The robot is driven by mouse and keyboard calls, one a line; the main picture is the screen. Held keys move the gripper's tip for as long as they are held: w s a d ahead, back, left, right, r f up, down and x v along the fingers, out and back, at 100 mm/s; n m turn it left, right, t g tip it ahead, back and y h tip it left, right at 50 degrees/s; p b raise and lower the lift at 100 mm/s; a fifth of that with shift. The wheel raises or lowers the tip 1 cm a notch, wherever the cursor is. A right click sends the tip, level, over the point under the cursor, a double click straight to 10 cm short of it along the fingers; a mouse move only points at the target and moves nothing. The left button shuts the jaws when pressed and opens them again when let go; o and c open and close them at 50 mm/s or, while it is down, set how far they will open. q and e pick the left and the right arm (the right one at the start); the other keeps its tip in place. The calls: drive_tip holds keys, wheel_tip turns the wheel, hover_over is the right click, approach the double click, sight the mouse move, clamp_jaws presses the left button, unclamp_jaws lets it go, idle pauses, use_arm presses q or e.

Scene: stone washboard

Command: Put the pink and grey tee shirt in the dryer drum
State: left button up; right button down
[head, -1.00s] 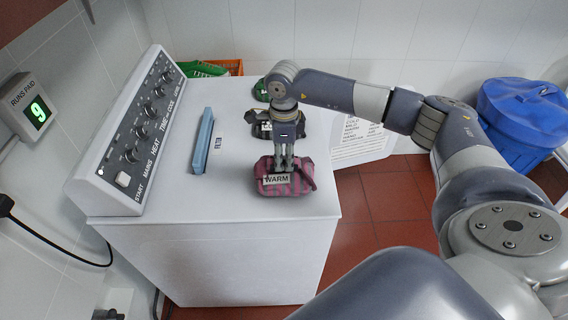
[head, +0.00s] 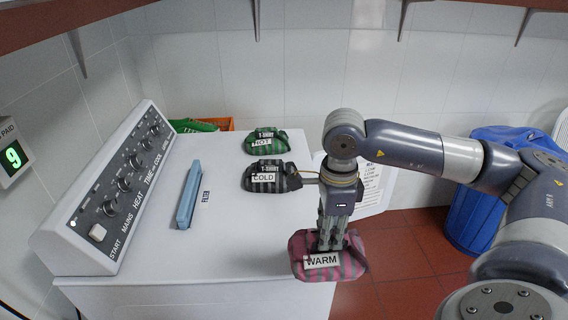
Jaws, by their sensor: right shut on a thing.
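The pink and grey striped tee shirt (head: 348,264) is a folded bundle with a white WARM label, in the head view at the front right corner of the dryer top (head: 240,235). My right gripper (head: 333,246) points down and is shut on it from above. I cannot tell whether the bundle still touches the top. The dryer's drum and door are not visible. My left gripper is not in view.
A blue filter handle (head: 189,195) and the control panel (head: 115,190) are to the left. A blue bin (head: 472,215) stands on the red floor at right.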

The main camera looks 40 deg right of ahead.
sight(296, 261)
drive_tip(key=shift+s, duration=0.2)
drive_tip(key=shift+w+a+f+n, duration=0.15)
drive_tip(key=shift+a+n, duration=0.5)
drive_tip(key=shift+n, duration=0.25)
drive_tip(key=a+n, duration=0.2)
drive_tip(key=n, duration=0.1)
drive_tip(key=a+f+n, duration=0.1)
drive_tip(key=a+n, duration=0.1)
drive_tip(key=n, duration=0.1)
drive_tip(key=w+a+n, duration=0.1)
drive_tip(key=a+n, duration=0.2)
drive_tip(key=n, duration=0.1)
drive_tip(key=shift+f, duration=0.3)
drive_tip(key=a+n, duration=0.8)
drive_tip(key=n, duration=0.5)
drive_tip(key=shift+s+f, duration=0.2)
drive_tip(key=shift+f, duration=0.15)
drive_tip(key=shift+a, duration=0.1)
drive_tip(key=shift+s, duration=0.1)
